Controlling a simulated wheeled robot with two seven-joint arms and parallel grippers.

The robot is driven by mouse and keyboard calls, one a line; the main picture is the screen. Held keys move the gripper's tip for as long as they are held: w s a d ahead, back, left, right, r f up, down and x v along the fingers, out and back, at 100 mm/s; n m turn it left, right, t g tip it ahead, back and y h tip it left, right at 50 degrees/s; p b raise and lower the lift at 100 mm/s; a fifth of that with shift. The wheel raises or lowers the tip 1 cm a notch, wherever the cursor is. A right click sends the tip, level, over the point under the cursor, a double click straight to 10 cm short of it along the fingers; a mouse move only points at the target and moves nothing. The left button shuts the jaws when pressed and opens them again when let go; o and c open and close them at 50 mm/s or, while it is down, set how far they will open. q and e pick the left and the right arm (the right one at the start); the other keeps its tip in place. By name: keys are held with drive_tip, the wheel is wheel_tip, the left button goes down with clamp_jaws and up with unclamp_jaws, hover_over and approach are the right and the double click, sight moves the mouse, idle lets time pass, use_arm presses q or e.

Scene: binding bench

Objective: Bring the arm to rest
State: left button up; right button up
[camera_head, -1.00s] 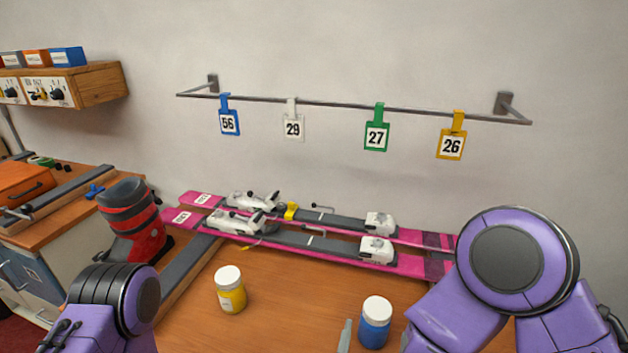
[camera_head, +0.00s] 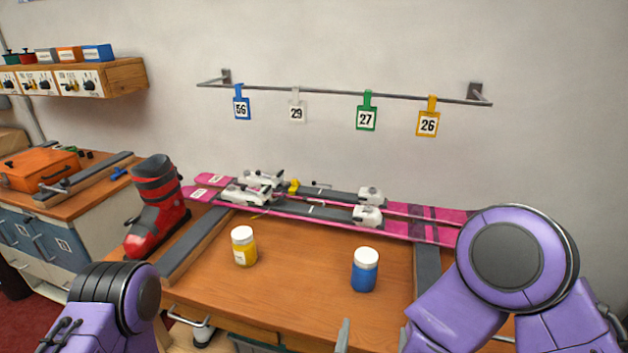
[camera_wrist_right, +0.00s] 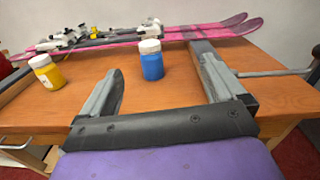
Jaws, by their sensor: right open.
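My right arm shows at the right of the head view, with one grey fingertip of my right gripper (camera_head: 343,336) near the bench's front edge. In the right wrist view my right gripper (camera_wrist_right: 160,76) has its two fingers wide apart, with nothing between them. The blue jar with a white lid (camera_head: 365,270) stands upright on the bench beyond the fingers, apart from them; it also shows in the wrist view (camera_wrist_right: 151,65). My left arm shows at the lower left of the head view, but its gripper is out of frame.
The wooden bench (camera_head: 300,285) also holds a yellow jar (camera_head: 243,247), pink skis (camera_head: 405,225) and a red boot (camera_head: 158,208). A wall rail (camera_head: 330,93) carries numbered tags. A side cabinet (camera_head: 60,225) stands at left. Bare wood lies between the jars.

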wheel_tip(320, 180, down, 19)
drive_tip(key=s+d+n+g+y+b, duration=0.1)
drive_tip(key=n+g+y+b, duration=0.15)
drive_tip(key=n, duration=1.05)
drive_tip(key=d+n+g+y+b, duration=0.1)
drive_tip(key=d+n+g+y, duration=0.2)
drive_tip(key=n, duration=1)
use_arm(q)
wheel_tip(320, 180, down, 10)
drive_tip(key=b, duration=0.6)
drive_tip(key=shift+w+f+b, duration=0.2)
drive_tip(key=shift+w+b, duration=0.05)
drive_tip(key=shift+b, duration=0.1)
use_arm(e)
drive_tip(key=s+d+f+n+g+h, duration=0.4)
drive_tip(key=s+d+f+g, duration=0.4)
drive_tip(key=s+d+f, duration=0.8)
wheel_tip(320, 180, down, 3)
drive_tip(key=shift+s+n+g, duration=0.35)
drive_tip(key=shift+s+n, duration=0.25)
drive_tip(key=shift+s, duration=0.15)
